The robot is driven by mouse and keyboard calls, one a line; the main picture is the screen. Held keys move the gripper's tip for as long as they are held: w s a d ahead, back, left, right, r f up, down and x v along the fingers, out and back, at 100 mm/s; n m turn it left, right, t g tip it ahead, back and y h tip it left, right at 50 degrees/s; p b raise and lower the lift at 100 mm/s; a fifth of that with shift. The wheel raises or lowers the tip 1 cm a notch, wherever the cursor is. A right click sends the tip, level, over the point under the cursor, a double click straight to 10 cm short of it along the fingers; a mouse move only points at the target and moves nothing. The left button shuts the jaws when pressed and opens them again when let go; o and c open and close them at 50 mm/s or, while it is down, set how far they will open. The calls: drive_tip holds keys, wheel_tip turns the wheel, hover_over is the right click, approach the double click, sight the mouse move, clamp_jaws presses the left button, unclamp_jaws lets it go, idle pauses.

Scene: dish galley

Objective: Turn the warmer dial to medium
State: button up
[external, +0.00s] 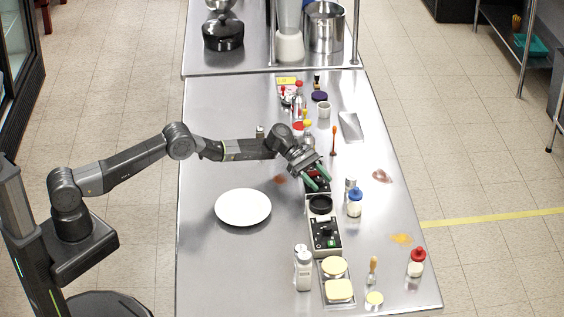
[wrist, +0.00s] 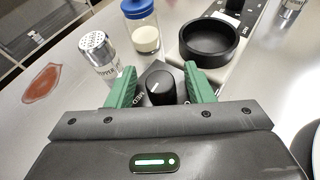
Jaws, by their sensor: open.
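The black warmer dial (wrist: 160,84) stands between the two green fingertips of my gripper (wrist: 156,88) in the wrist view. A pale pointer line shows on its top, and small white lettering, partly hidden, is on the panel around it. I cannot tell for sure which setting it points at. My gripper (external: 318,178) is open, with one finger on each side of the dial; contact is not clear. In the external view the fingers cover much of the dark dial panel (external: 320,188).
A round black dish (wrist: 207,43) is just beyond the dial. A pepper shaker (wrist: 97,52) and a blue-lidded jar (wrist: 143,28) stand close by. A second control panel (external: 325,234), a white plate (external: 243,208) and a reddish spill (external: 382,176) are on the counter.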

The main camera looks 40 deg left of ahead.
drive_tip(key=b+v, duration=0.2)
drive_tip(key=v, duration=1.1)
drive_tip(key=shift+a, duration=0.3)
drive_tip(key=shift+d+r, duration=0.1)
drive_tip(key=shift+r, duration=0.05)
drive_tip(key=s+n+t, duration=0.5)
drive_tip(key=shift+y, duration=0.3)
drive_tip(key=p+x, duration=0.2)
drive_tip(key=x, duration=1.2)
drive_tip(key=shift+w+r+p, duration=0.1)
drive_tip(key=shift+r+p, duration=0.05)
drive_tip(key=shift+p, duration=0.25)
